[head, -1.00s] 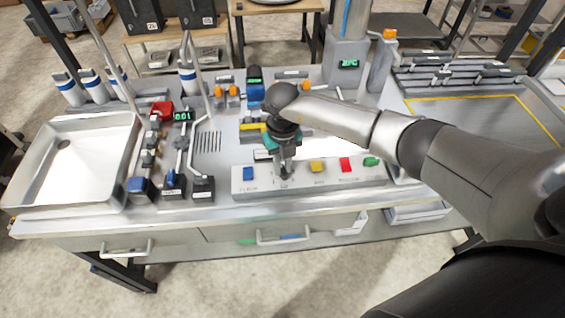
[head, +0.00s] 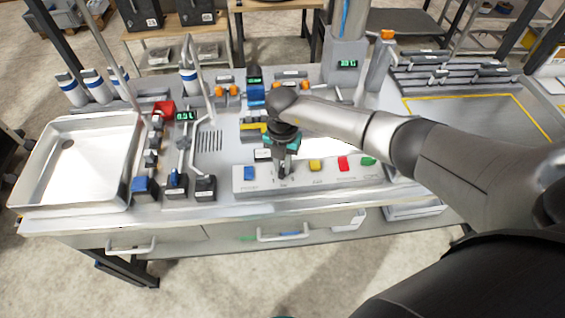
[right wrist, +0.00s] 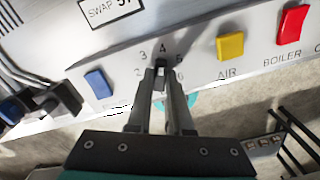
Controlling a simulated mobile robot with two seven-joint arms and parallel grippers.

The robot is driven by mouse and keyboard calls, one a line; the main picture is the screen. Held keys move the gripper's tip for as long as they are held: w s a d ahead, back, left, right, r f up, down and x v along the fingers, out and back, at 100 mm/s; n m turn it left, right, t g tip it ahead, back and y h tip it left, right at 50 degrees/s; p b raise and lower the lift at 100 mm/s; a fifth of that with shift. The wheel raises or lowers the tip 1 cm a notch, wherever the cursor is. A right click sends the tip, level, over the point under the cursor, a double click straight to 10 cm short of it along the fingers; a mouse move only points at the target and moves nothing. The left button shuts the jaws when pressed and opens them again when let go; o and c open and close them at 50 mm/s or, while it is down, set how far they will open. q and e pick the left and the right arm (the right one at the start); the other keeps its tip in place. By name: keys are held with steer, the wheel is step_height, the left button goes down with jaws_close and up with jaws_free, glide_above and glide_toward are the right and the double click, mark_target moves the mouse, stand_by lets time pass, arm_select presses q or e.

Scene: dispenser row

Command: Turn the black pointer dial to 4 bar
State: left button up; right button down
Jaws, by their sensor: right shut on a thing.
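The black pointer dial (right wrist: 161,64) is on the front strip of the control panel (head: 318,178), between a blue button (right wrist: 98,83) and a yellow button (right wrist: 230,46). Printed numbers 2 to 6 ring it. In the right wrist view its dark end shows between my fingertips, just below the 4; the rest is hidden by the fingers. My right gripper (head: 283,174) reaches down onto the dial and is shut on it; its fingers also show in the right wrist view (right wrist: 161,80). My left gripper is not in view.
A red boiler button (head: 343,163) and a green button (head: 368,160) sit to the right on the same strip. A metal sink tray (head: 75,160) and black-and-blue dispenser blocks (head: 175,185) are at left. Drawer handles (head: 283,234) stick out below the counter edge.

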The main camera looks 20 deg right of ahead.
mark_target(283, 168)
steer(key=shift+w, duration=0.1)
stand_by(0.4)
steer(key=c, duration=0.8)
jaws_free()
steer(key=shift+r, duration=0.1)
step_height(283, 168, up, 15)
steer(key=shift+r+b, duration=0.1)
steer(key=shift+b, duration=0.2)
